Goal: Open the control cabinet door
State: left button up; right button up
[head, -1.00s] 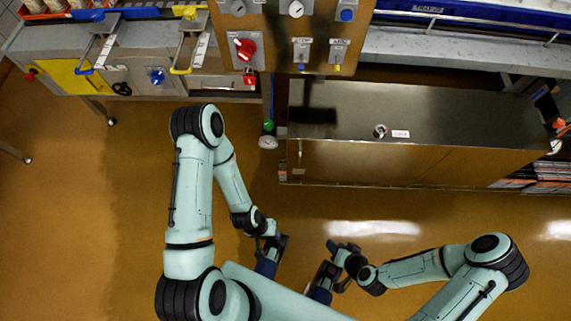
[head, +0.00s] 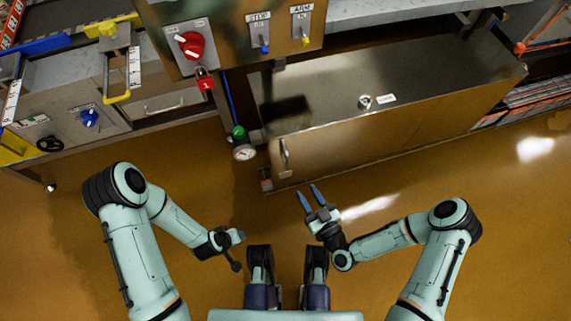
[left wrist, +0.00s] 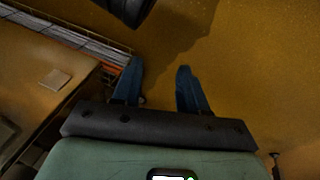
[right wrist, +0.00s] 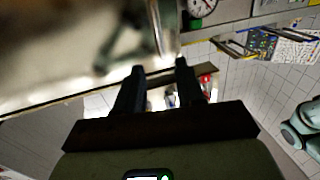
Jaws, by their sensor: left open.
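The control cabinet appears to be the brown metal box (head: 400,130) in the middle of the head view. It looks closed. A small round lock or knob (head: 365,101) beside a white label is on its upper face, and a slim handle (head: 285,157) is at its left end. My right gripper (head: 310,191) is open and empty, apart from the cabinet and below its lower edge. Its spread fingers also show in the right wrist view (right wrist: 160,66). My left gripper (head: 236,252) is farther left, open and empty in the left wrist view (left wrist: 158,67), touching nothing.
A control panel (head: 225,45) with a red rotary switch (head: 189,45) stands above left of the cabinet. A pressure gauge (head: 244,152) hangs beside the cabinet's left end. A bench (head: 65,90) runs along the left. The brown floor (head: 200,290) around my arms is clear.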

aim_at(288, 162)
jog(key=b+x, duration=0.2)
jog(key=x, duration=1)
pick_arm(q)
jog(key=s+f+g, duration=0.1)
jog(key=s+f, duration=0.3)
jog(key=s, duration=0.1)
jog(key=shift+a+f+g, duration=0.25)
jog(key=shift+a+g, duration=0.15)
pick_arm(e)
grip_shut()
